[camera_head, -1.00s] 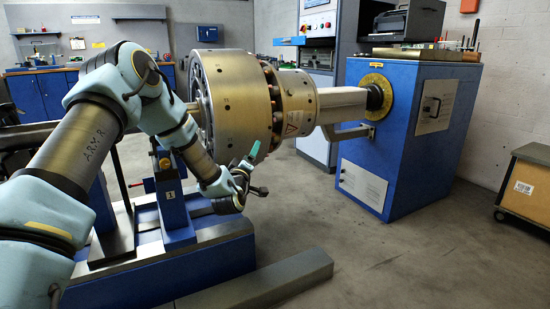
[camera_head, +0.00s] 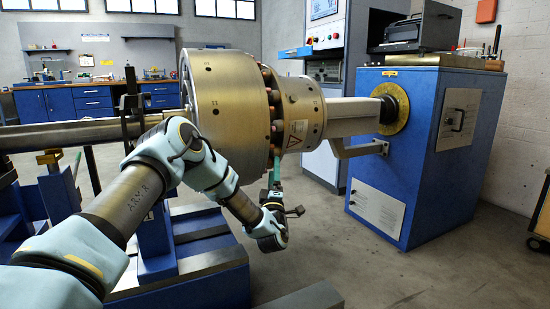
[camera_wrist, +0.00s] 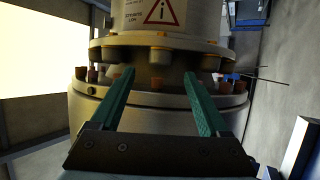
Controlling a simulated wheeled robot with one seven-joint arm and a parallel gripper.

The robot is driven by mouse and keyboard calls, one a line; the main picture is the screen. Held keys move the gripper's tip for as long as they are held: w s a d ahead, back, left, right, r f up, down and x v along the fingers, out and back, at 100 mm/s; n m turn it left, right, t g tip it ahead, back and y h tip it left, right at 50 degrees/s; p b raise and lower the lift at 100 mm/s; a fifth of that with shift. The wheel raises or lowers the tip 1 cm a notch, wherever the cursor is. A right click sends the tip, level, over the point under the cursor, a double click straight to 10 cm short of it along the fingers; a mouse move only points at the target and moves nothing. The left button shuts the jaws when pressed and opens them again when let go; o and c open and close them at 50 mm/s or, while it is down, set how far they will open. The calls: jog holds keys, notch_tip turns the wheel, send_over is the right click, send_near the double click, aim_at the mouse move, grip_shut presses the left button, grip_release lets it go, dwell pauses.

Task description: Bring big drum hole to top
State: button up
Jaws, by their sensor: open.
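The big drum (camera_head: 228,105) is a wide metal cylinder on a horizontal shaft, with small dark holes and marks on its outer face. A smaller drum (camera_head: 302,118) with a warning triangle sits to its right, joined by a bolted flange. My gripper (camera_head: 273,180) is below the flange between the two drums, with its fingers pointing up. In the wrist view my gripper (camera_wrist: 163,100) is open, its two green fingers spread before the bolted gap and the big drum's rim (camera_wrist: 160,97). Nothing is between the fingers. I cannot tell whether they touch the drum.
A blue drive cabinet (camera_head: 420,180) with a yellow dial ring (camera_head: 396,108) stands right of the drums. The blue machine bed (camera_head: 205,270) lies below. A wheeled cart (camera_head: 541,215) is at the far right. Floor between is clear.

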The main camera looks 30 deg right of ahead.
aim_at(274, 156)
jog(key=b+x, duration=0.1)
jog(key=x, duration=0.6)
jog(key=shift+w+d+r, duration=0.1)
jog(key=shift+w, duration=0.05)
grip_shut()
dwell(0.4)
dwell(0.9)
